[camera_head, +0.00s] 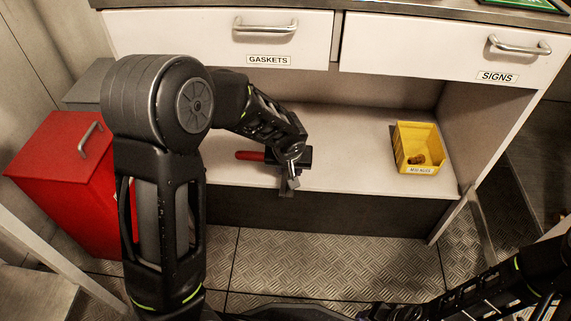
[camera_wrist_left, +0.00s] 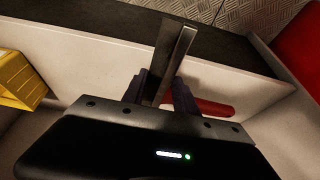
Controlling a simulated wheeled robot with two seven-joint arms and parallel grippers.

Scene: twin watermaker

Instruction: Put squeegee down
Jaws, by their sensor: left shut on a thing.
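My left gripper (camera_head: 288,178) is over the front part of the white shelf under the drawers. In the left wrist view its dark fingers (camera_wrist_left: 160,92) are shut on the squeegee, with a dark bar with a pale metal edge (camera_wrist_left: 172,62) standing between them. A red handle (camera_head: 250,155) sticks out to the left of the gripper in the head view, low over the shelf. The handle also shows behind a finger in the left wrist view (camera_wrist_left: 212,108). I cannot tell whether the squeegee touches the shelf. My right arm shows at the lower right, its gripper out of view.
A yellow bin (camera_head: 418,150) with a small brown item stands on the white shelf (camera_head: 350,150) at right. A red box (camera_head: 65,160) stands at left. Drawers marked GASKETS (camera_head: 220,38) and SIGNS (camera_head: 450,55) overhang the shelf. Shelf between gripper and bin is clear.

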